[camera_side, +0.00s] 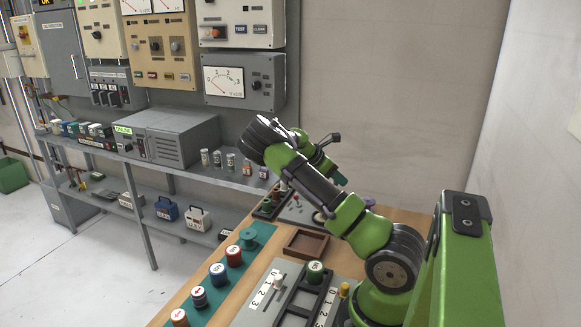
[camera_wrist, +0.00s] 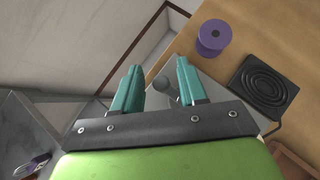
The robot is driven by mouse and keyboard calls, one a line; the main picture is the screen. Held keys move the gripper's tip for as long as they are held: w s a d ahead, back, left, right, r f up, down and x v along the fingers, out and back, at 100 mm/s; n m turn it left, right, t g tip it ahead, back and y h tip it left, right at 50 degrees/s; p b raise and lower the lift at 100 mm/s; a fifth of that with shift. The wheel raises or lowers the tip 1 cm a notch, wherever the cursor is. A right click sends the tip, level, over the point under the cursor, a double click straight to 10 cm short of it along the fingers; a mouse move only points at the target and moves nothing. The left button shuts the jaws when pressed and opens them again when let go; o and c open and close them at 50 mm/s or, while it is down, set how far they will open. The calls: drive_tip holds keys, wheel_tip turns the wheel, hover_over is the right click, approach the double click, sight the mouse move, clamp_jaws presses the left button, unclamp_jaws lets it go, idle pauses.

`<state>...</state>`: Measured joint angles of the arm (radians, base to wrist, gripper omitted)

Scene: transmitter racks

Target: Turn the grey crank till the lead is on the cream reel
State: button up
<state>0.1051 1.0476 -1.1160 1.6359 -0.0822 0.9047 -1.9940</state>
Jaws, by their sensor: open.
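My gripper (camera_wrist: 159,82) has its two teal fingers apart, with nothing held between them. In the side view its teal fingertips (camera_side: 340,179) show just behind my arm, above the far end of the bench. A small grey rounded knob (camera_wrist: 160,83) shows between the fingers in the wrist view, beyond them; it may be the crank's handle, but I cannot be sure. A grey plate (camera_side: 296,212) lies below my arm in the side view. A pale round part (camera_side: 319,217) on it, partly behind my arm, may be the cream reel. The lead cannot be made out.
A purple reel (camera_wrist: 214,34) and a black ridged pad (camera_wrist: 263,84) rest on the wooden bench. A brown tray (camera_side: 305,243), a teal mat (camera_side: 222,281) with several coloured pots, and a grey slotted panel (camera_side: 265,300) lie nearer. Instrument racks (camera_side: 180,135) stand at left.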

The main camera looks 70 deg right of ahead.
clamp_jaws()
idle(0.3)
drive_tip(key=shift+s, duration=0.1)
